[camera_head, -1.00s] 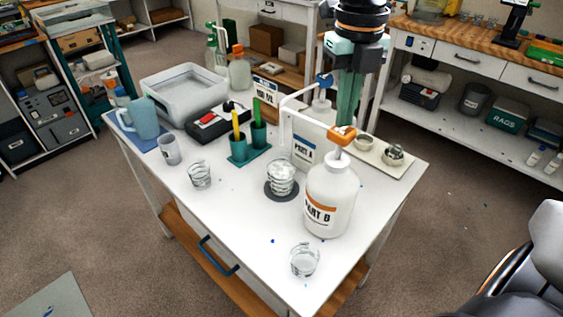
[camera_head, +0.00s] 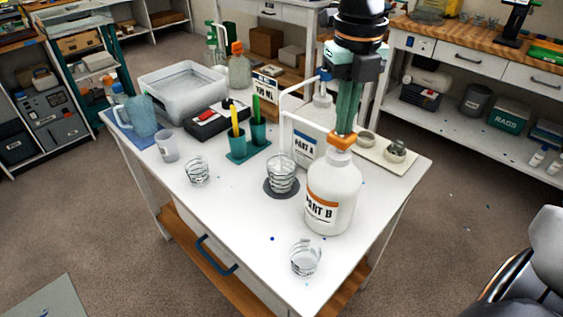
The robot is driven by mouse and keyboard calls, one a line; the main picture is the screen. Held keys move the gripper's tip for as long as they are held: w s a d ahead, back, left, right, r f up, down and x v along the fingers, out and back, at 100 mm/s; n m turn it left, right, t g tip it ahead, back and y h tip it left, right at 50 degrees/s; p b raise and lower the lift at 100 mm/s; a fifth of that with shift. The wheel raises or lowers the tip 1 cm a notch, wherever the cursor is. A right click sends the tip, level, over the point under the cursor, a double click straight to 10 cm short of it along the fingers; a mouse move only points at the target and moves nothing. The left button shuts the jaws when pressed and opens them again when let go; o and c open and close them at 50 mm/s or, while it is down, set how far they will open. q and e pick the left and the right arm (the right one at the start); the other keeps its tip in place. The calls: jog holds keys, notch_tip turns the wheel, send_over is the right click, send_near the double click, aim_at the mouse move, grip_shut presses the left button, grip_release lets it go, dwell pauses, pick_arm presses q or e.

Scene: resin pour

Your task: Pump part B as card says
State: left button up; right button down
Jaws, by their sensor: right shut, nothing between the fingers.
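The white PART B bottle (camera_head: 331,195) stands upright near the table's right side. My right gripper (camera_head: 343,134) is shut and empty, pointing down onto its orange pump head (camera_head: 341,142), apparently touching. The head sits low, close to the bottle's shoulder. Its white spout (camera_head: 300,121) reaches left, above a clear cup (camera_head: 281,172) on a dark round pad (camera_head: 279,192). I cannot tell whether liquid is flowing. The PART A bottle (camera_head: 306,146) stands behind, partly hidden. A card (camera_head: 265,87) stands further back; its small print is unreadable. My left gripper is not in view.
Clear cups stand at front (camera_head: 305,261) and left (camera_head: 197,170). A teal holder (camera_head: 248,151) with yellow and green sticks, a red-black device (camera_head: 214,121), a clear bin (camera_head: 183,90) and a blue jug (camera_head: 137,116) stand behind. The front-left tabletop is clear.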

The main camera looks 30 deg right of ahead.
jog(key=shift+f, duration=0.2)
notch_tip(320, 180, up, 4)
jog(key=p, duration=0.3)
jog(key=shift+f, duration=0.1)
dwell(0.6)
